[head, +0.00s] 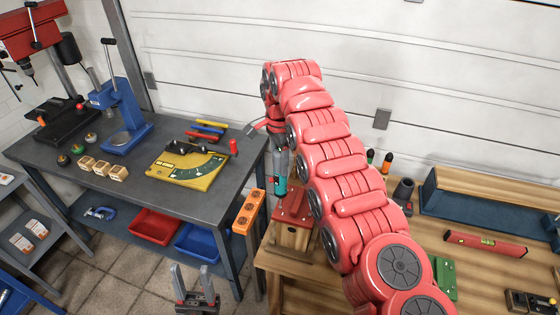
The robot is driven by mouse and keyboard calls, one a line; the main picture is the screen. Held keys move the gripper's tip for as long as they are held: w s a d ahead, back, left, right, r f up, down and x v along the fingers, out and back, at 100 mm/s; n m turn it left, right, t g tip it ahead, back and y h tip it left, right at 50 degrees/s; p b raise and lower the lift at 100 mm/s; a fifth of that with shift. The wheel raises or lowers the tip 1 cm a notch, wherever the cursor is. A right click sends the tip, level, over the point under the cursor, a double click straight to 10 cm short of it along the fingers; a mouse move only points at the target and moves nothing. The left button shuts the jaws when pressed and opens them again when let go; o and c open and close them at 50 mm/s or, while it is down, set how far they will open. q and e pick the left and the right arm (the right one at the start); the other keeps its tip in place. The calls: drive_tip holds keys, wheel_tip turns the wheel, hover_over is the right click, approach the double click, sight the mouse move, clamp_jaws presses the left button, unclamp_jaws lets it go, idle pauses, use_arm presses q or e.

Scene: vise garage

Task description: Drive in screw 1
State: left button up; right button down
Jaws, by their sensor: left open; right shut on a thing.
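My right arm reaches up from the lower right and bends down at its end. My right gripper (279,152) is shut on a teal-bodied driver tool (280,172), which it holds about upright. Screw 1 cannot be made out; my arm and the tool cover part of that spot. My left gripper (192,272) is open and empty, low in front over the floor, apart from both benches.
The wooden bench (470,262) carries a red spirit level (486,243) and a blue tray (478,207). An orange rack (249,211) stands beside the vise. On the left, a grey table (140,178) holds a blue press (120,115) and a yellow gauge board (187,170). Tiled floor lies between.

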drive_tip(key=shift+f, duration=0.3)
drive_tip(key=shift+b, duration=0.65)
drive_tip(key=shift+s+f+b, duration=0.1)
drive_tip(key=shift+f+b, duration=0.7)
drive_tip(key=shift+b, duration=0.2)
idle(2.4)
drive_tip(key=shift+r, duration=0.1)
idle(0.3)
wheel_tip(320, 180, up, 7)
drive_tip(key=p, duration=0.7)
idle(0.3)
